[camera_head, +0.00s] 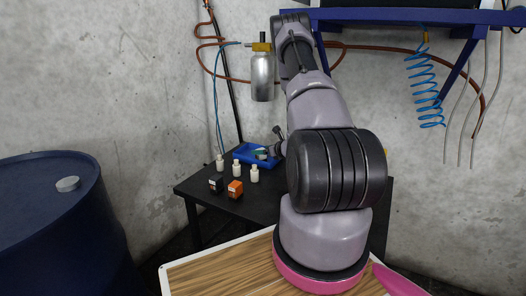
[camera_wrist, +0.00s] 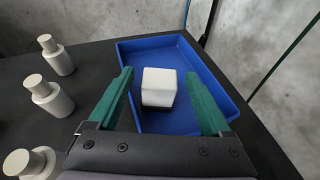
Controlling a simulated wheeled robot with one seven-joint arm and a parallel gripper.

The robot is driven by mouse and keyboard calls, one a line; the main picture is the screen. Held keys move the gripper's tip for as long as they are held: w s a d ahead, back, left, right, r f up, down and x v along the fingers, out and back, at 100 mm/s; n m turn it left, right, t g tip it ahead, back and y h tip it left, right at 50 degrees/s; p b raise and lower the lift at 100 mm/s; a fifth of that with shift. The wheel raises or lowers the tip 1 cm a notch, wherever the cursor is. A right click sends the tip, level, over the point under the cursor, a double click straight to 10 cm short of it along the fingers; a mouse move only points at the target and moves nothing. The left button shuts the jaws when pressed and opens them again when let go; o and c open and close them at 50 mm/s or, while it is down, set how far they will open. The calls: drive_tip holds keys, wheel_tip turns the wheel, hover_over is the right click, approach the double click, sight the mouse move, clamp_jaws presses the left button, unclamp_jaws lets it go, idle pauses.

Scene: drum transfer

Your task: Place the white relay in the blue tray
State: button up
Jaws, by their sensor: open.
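The white relay (camera_wrist: 159,84) is a white block with a dark lower part. In the wrist view it stands upright inside the blue tray (camera_wrist: 150,46), between my gripper's green fingers. My gripper (camera_wrist: 158,73) is open, with a gap visible on each side of the relay. In the head view the gripper (camera_head: 263,153) is over the blue tray (camera_head: 240,157) at the back of the black table. The relay cannot be made out there.
Several white bottles (camera_head: 237,169) stand on the black table (camera_head: 208,202) left of the tray. A blue drum (camera_head: 60,225) with a grey cap stands at left.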

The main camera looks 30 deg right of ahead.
drive_tip(key=shift+r, duration=0.1)
drive_tip(key=shift+s+d+r, duration=0.1)
drive_tip(key=shift+s+r, duration=0.05)
drive_tip(key=shift+s, duration=0.1)
drive_tip(key=v, duration=1.1)
drive_tip(key=s+a+r+n+g+y, duration=0.2)
drive_tip(key=a+r+n+g+y, duration=0.15)
drive_tip(key=a+r+n, duration=0.55)
drive_tip(key=s+a+r+n+g+y, duration=0.3)
drive_tip(key=a+r+n+y, duration=0.15)
drive_tip(key=a+r, duration=0.85)
drive_tip(key=s+a+r+n+g+h, duration=0.1)
drive_tip(key=s+a+r+n+g, duration=0.15)
drive_tip(key=s+r+n, duration=0.2)
drive_tip(key=s+a+r+n+g+h, duration=0.1)
drive_tip(key=s+a+r+n+h, duration=0.1)
drive_tip(key=s+a+r+n, duration=0.3)
drive_tip(key=s+d+r+n+t+h, duration=0.3)
drive_tip(key=s+d+r+n+h, duration=0.1)
drive_tip(key=s, duration=0.6)
drive_tip(key=n+h, duration=0.1)
drive_tip(key=n, duration=0.1)
drive_tip(key=shift+d+r+n+t+h, duration=0.3)
drive_tip(key=shift+d+n+t, duration=0.1)
drive_tip(key=shift+s, duration=0.1)
